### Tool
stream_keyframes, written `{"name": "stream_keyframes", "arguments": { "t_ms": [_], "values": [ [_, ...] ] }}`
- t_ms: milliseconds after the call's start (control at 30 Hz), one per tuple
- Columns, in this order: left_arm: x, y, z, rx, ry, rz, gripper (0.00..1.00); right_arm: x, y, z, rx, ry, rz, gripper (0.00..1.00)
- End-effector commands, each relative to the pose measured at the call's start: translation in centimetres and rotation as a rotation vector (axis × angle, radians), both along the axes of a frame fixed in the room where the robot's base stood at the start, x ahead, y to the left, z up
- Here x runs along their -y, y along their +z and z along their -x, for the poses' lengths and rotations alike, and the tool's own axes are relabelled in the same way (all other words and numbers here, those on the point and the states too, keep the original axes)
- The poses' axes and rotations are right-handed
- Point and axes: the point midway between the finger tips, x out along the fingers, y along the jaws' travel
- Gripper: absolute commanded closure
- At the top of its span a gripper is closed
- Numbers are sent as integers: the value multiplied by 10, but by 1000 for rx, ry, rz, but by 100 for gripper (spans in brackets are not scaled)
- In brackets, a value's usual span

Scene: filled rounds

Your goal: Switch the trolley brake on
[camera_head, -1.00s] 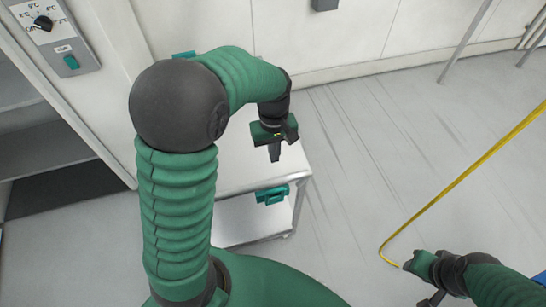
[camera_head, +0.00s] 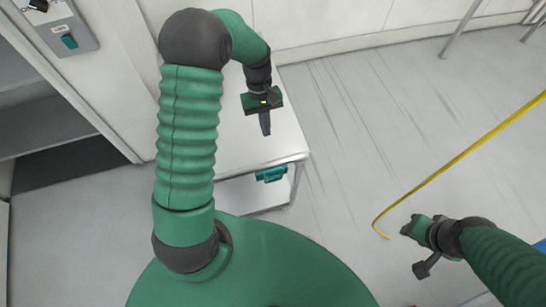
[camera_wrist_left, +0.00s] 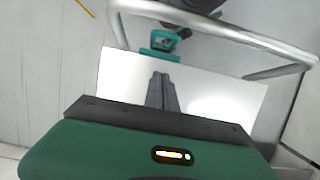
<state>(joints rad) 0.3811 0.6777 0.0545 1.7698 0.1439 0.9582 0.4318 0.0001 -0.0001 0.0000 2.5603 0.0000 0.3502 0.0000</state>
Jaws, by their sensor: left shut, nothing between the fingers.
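The trolley (camera_head: 235,150) is a pale low cart with a flat top and a lower shelf, partly hidden behind my left arm. A teal part (camera_head: 271,174), which looks like the brake, sits below the top's near edge. It also shows in the left wrist view (camera_wrist_left: 160,42), past the edge of the pale top. My left gripper (camera_head: 265,130) is above the trolley top, pointing down, shut and empty, apart from the teal part. Its fingers (camera_wrist_left: 162,90) are together in the left wrist view. My right gripper (camera_head: 412,228) is at the lower right, away from the trolley; its fingers are unclear.
A metal tube rail (camera_wrist_left: 215,32) runs past the trolley top in the left wrist view. A cabinet with a grey switch panel (camera_head: 62,30) stands at the left. A yellow line (camera_head: 460,158) crosses the right side. Grey floor (camera_head: 345,150) right of the trolley is open.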

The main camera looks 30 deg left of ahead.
Motion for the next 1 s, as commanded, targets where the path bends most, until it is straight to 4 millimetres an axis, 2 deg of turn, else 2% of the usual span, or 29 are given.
{"name": "stream_keyframes", "arguments": {
  "t_ms": [167,533,733,1000],
  "values": [
    [5,-18,2,-6,-1,1,100,0,4,0,0,0,0,64],
    [23,-93,19,-6,-2,2,100,0,20,0,1,0,0,64],
    [46,-91,39,-3,-2,0,100,0,35,0,1,0,0,64],
    [53,-94,44,-1,-1,-1,100,0,36,0,0,0,0,64]
  ]
}}
